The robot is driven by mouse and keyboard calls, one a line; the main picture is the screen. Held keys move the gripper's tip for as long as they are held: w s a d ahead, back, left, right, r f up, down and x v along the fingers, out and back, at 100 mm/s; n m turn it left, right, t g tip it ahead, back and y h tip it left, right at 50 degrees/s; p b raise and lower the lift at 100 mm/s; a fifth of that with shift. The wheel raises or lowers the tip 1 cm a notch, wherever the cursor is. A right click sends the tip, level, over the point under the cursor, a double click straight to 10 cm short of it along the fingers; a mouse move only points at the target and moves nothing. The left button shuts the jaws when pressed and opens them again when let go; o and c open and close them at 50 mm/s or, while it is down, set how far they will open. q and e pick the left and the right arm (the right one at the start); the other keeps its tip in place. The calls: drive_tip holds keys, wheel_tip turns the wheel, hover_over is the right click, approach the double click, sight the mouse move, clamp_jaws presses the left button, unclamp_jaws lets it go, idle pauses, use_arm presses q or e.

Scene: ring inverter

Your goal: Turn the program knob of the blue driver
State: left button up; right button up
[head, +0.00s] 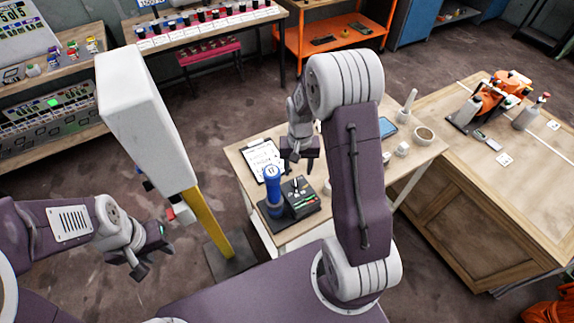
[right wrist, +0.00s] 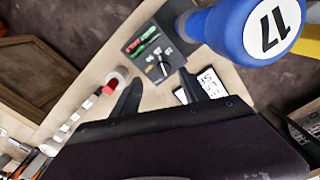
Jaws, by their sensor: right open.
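The blue driver (head: 272,186) stands upright beside a dark control box (head: 302,204) on the small table. In the right wrist view the driver (right wrist: 232,32) shows a white cap marked 17, at the top right. The program knob (right wrist: 158,68) is a dark dial on the box's face, with red and green displays near it. My right gripper (head: 299,164) is open and empty above the box; in the wrist view its fingers (right wrist: 158,94) point toward the knob without touching it. My left gripper (head: 152,258) is open and empty, away from the table at the left.
A clipboard (head: 262,160) lies behind the driver. A white box on a yellow post (head: 207,222) stands left of the table. A wooden cabinet (head: 470,200) adjoins at the right.

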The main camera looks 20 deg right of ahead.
sight(295, 183)
drive_tip(key=w, duration=0.1)
drive_tip(key=w+f, duration=0.1)
drive_tip(key=shift+w+d+f, duration=0.2)
drive_tip(key=shift+w+d, duration=0.15)
drive_tip(key=f, duration=0.1)
drive_tip(key=s+f, duration=0.1)
drive_tip(key=a+f, duration=0.1)
drive_tip(key=f, duration=0.1)
drive_tip(key=shift+s+p, duration=0.3)
drive_tip(key=shift+p, duration=0.1)
drive_tip(key=f, duration=0.2)
drive_tip(key=w+f, duration=0.1)
drive_tip(key=f, duration=0.1)
drive_tip(key=shift+d+f, duration=0.1)
drive_tip(key=shift+d, duration=0.25)
drive_tip(key=shift+s+a, duration=0.15)
drive_tip(key=shift+s, duration=0.1)
use_arm(q)
drive_tip(key=shift+w+r, duration=0.45)
drive_tip(key=shift+r, duration=0.1)
use_arm(e)
clamp_jaws()
